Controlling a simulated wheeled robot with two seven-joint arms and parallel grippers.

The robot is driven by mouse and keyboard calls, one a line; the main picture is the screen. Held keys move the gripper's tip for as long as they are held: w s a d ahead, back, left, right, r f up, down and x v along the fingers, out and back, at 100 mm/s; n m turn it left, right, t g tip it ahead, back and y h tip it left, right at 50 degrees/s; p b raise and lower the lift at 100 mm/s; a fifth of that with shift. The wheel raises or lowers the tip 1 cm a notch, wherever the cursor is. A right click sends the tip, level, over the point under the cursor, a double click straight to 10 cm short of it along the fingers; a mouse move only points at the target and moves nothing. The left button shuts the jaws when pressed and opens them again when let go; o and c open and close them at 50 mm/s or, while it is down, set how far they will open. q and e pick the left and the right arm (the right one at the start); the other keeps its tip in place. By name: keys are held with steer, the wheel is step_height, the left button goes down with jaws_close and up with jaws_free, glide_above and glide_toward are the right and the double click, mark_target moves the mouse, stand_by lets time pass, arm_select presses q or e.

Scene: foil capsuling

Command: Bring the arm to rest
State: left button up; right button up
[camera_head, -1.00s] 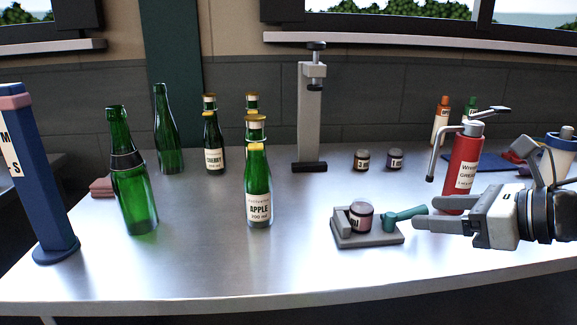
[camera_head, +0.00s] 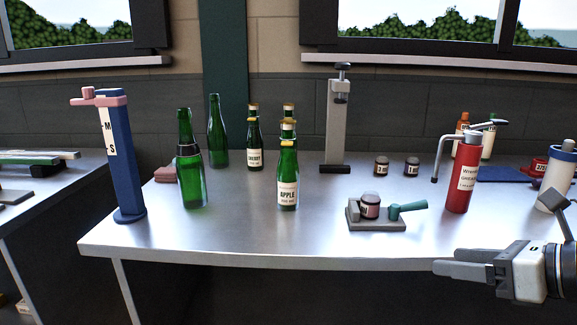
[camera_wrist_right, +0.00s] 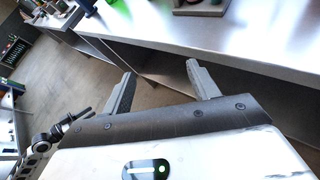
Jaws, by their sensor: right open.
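My right gripper (camera_head: 470,270) is at the lower right of the head view, in front of the table's front edge and below the tabletop. Its jaws are apart and empty; in the right wrist view the two fingers (camera_wrist_right: 162,85) stand wide with nothing between them. The metal table (camera_head: 250,240) is behind the gripper. A grey fixture (camera_head: 378,224) holding a dark jar (camera_head: 370,206), with a teal handle (camera_head: 410,207), stands near the front edge. My left gripper does not show.
A red grease bottle (camera_head: 460,190) stands on the right and a white container (camera_head: 556,178) farther right. Green bottles (camera_head: 190,175), an Apple bottle (camera_head: 288,185), a blue post (camera_head: 125,165) and a grey press stand (camera_head: 336,125) are on the table. Open floor (camera_wrist_right: 60,75) shows beside the table.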

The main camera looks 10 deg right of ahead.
steer(key=s+a+f+m+y+p, duration=0.1)
steer(key=a+f+m+y+p, duration=0.15)
steer(key=a+f+m, duration=0.5)
steer(key=a+f+m+y+p, duration=0.1)
steer(key=a+f+m+p, duration=0.2)
steer(key=a+m, duration=0.85)
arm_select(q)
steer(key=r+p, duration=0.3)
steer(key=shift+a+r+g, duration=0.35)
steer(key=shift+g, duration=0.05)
arm_select(e)
steer(key=s+f+m+h, duration=0.6)
steer(key=s+f+m, duration=0.2)
steer(key=m, duration=1)
steer(key=shift+d+f+m+g+h, duration=0.2)
steer(key=shift+f+m+g+h, duration=0.15)
steer(key=shift+f, duration=0.6)
